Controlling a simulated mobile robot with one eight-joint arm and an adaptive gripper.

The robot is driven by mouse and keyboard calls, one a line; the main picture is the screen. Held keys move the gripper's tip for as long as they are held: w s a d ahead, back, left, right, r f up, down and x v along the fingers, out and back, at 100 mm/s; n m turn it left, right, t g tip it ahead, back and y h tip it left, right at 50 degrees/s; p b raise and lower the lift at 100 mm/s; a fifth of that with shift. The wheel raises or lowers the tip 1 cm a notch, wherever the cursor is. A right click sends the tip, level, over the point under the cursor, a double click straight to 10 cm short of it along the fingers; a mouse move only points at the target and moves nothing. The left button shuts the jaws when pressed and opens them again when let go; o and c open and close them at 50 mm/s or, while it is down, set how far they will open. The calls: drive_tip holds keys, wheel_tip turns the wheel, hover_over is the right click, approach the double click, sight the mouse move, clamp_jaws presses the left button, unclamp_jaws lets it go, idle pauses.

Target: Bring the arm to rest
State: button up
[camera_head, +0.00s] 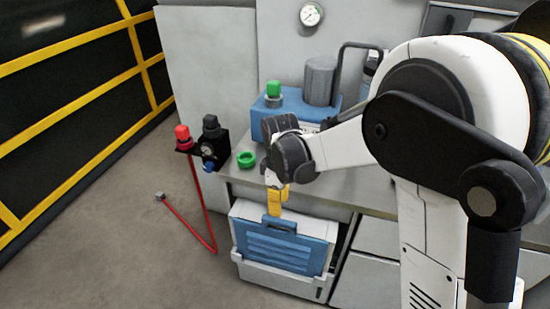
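My arm reaches in from the right, over the grey counter (340,186). My gripper (272,179) hangs at its end, above the counter's front edge and the blue-fronted case (285,249). It is small and partly hidden by the dark wrist, so I cannot tell whether its fingers are open or shut. A yellow piece (275,202) shows directly below it; I cannot tell whether the gripper touches it.
A blue machine (290,112) with a grey cylinder and green knob stands behind the wrist. A green ring (247,160) lies to its left. A black regulator (211,145) and a red-capped fitting (183,138) with a red hose sit further left. Yellow-railed fencing (75,138) borders open floor.

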drive_tip(key=s+d+r+m+t, duration=0.7)
drive_tip(key=s+d+r+m, duration=0.7)
drive_tip(key=s, duration=0.4)
drive_tip(key=shift+d+r, duration=0.35)
drive_tip(key=shift+d, duration=0.35)
idle(1.2)
